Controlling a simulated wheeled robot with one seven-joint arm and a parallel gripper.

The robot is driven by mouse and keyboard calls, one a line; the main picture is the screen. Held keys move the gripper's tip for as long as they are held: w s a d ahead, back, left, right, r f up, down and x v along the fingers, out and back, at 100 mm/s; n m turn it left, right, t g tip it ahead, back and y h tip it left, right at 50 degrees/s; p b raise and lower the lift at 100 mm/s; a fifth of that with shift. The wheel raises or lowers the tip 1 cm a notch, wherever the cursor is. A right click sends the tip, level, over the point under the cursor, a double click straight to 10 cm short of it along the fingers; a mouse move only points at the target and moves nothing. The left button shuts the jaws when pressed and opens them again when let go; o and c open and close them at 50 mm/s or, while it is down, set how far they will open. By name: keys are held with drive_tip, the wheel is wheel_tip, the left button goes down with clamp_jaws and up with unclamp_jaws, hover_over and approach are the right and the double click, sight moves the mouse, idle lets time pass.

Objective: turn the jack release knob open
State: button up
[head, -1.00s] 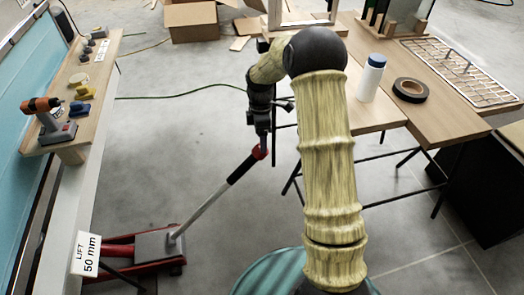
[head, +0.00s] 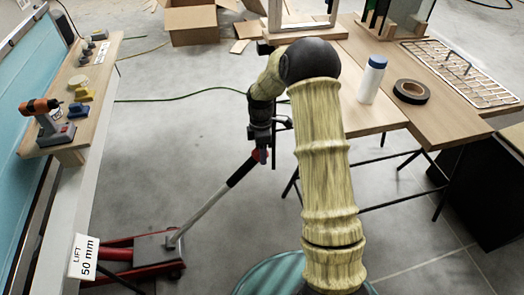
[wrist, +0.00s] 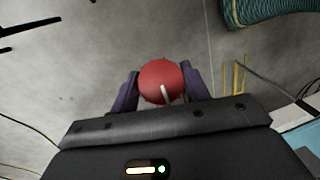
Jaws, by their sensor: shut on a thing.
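The jack release knob (wrist: 161,80) is a red round knob with a pale line on it. In the wrist view it sits between the two fingers of my gripper (wrist: 162,88), which is shut on it. In the head view my gripper (head: 261,152) points down at the top end of the jack handle, and the knob is mostly hidden by the fingers. The jack handle (head: 205,208) is a grey bar with a black grip, slanting up from the red floor jack (head: 122,255) at lower left.
A wooden workbench (head: 385,185) with a white bottle (head: 371,80) and black tape roll (head: 411,91) stands right of my arm. A shelf (head: 92,95) with a drill (head: 45,120) and a "LIFT 50 mm" sign (head: 83,257) run along the left. Open floor lies between.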

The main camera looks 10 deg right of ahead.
drive_tip(key=shift+r+p, duration=0.2)
drive_tip(key=shift+p, duration=0.55)
drive_tip(key=m+g+p, duration=0.1)
drive_tip(key=p, duration=0.2)
drive_tip(key=shift+r+m, duration=0.1)
drive_tip(key=shift+m, duration=0.2)
drive_tip(key=m+g+y+p, duration=0.1)
drive_tip(key=p, duration=0.2)
drive_tip(key=shift+m+g, duration=0.3)
drive_tip(key=shift+m, duration=0.1)
drive_tip(key=m+g, duration=0.1)
drive_tip(key=m+y+p, duration=0.1)
drive_tip(key=m, duration=0.1)
drive_tip(key=shift+w+d+f+g, duration=0.1)
drive_tip(key=shift+f+g, duration=0.2)
drive_tip(key=shift+g, duration=0.1)
drive_tip(key=m+g+y, duration=0.1)
drive_tip(key=m+y, duration=0.1)
drive_tip(key=m, duration=0.1)
drive_tip(key=o, duration=1)
